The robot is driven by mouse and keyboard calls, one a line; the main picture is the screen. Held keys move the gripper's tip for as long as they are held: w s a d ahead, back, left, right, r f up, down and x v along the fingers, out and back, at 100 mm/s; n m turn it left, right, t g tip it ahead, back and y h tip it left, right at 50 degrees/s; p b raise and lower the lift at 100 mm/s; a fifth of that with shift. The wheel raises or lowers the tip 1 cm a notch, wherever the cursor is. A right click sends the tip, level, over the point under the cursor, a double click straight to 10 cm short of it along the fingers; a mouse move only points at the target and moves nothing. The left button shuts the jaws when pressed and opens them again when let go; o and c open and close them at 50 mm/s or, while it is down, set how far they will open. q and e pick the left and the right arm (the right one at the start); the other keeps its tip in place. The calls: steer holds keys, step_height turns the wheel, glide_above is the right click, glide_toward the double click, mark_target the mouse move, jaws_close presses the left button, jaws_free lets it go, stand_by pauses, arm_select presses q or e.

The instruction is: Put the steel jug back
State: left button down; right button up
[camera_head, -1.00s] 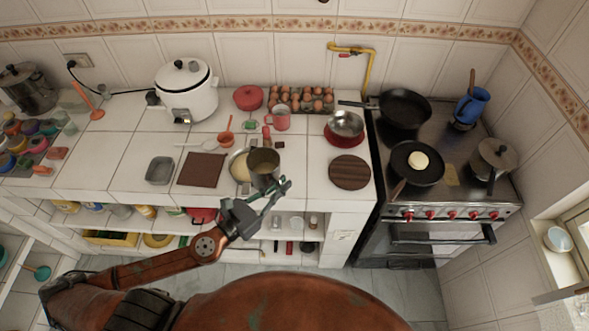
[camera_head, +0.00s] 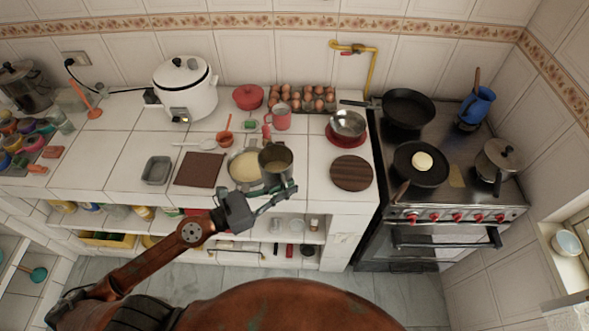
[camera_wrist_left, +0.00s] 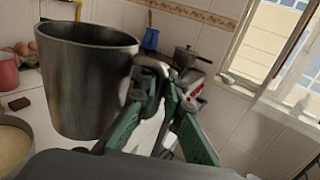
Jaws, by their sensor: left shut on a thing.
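The steel jug (camera_head: 275,161) is at the front edge of the white tiled counter, just right of a pan of pale batter (camera_head: 245,167), and overlaps its rim in the head view. It looks nearly upright, with something yellowish inside. In the left wrist view the jug (camera_wrist_left: 88,85) fills the left side, close to my fingers. My left gripper (camera_head: 274,198) is in front of the jug, shut on its handle side; the grip itself is partly hidden. It also shows in the left wrist view (camera_wrist_left: 165,110). I cannot tell whether the jug's base touches the counter. My right gripper is not in view.
A dark round board (camera_head: 351,173) lies to the right, before the stove (camera_head: 440,235). A brown square mat (camera_head: 199,169) and grey tray (camera_head: 157,171) lie left. A pink mug (camera_head: 280,118) and eggs stand behind. Counter between jug and board is clear.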

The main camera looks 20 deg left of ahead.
arm_select(q)
steer(key=w+f+b, duration=0.1)
steer(key=w+f, duration=0.3)
steer(key=w+f+b, duration=0.1)
steer(key=w+f, duration=0.2)
steer(key=w, duration=0.2)
steer(key=w+f+b, duration=0.2)
steer(key=w+f, duration=0.2)
steer(key=w, duration=0.1)
steer(key=shift+d+f, duration=0.1)
steer(key=shift+f, duration=0.7)
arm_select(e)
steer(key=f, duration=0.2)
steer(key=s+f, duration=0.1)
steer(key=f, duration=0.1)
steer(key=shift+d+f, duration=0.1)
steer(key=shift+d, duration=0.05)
arm_select(q)
steer(key=c, duration=2.4)
jaws_free()
steer(key=shift+f, duration=0.15)
steer(key=o, duration=0.4)
steer(key=shift+c, duration=0.2)
